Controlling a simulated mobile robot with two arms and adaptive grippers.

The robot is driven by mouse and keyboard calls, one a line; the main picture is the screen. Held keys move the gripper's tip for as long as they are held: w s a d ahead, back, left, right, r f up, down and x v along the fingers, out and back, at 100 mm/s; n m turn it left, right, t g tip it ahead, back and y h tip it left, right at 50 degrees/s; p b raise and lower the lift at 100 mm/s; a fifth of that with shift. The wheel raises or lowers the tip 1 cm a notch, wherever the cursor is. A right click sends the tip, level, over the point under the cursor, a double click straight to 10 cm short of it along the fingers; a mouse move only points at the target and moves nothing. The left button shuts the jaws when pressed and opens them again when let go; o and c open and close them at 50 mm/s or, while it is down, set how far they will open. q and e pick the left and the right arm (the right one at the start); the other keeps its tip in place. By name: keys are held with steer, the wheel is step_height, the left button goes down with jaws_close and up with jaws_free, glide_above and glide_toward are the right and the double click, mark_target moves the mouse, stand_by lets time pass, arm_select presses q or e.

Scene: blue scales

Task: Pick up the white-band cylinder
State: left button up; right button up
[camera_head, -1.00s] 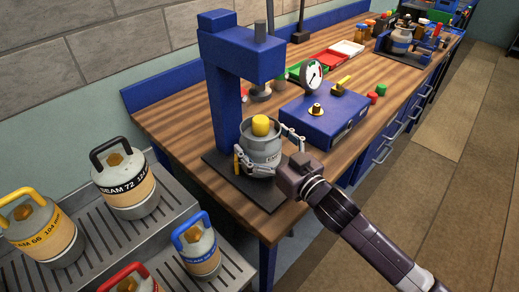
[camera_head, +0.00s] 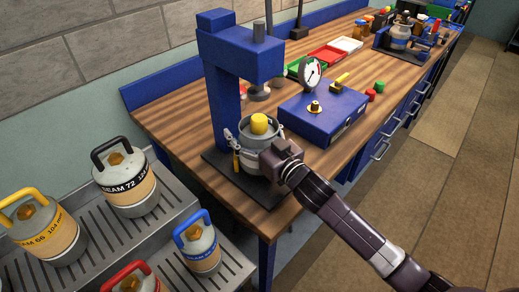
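A grey cylinder with a yellow top (camera_head: 259,124) stands upright on the dark base plate (camera_head: 224,172) of the blue press (camera_head: 222,100). A pale band shows on its side, partly covered by my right gripper. My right gripper (camera_head: 254,154) reaches in from the right at the cylinder's height, its body close against the near right side. One finger shows at the cylinder's left side; the other is mostly hidden. I cannot tell whether the fingers touch it. My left gripper is not in view.
A blue box with a gauge (camera_head: 322,112) stands right of the press. Cylinders with black (camera_head: 125,183), yellow (camera_head: 40,232), blue (camera_head: 197,248) and red handles (camera_head: 132,279) stand on slatted metal steps at lower left. The press column is close behind the cylinder.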

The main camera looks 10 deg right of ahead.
steer(key=c, duration=1.2)
steer(key=shift+o, duration=0.2)
steer(key=shift+r, duration=0.15)
steer(key=shift+r, duration=0.1)
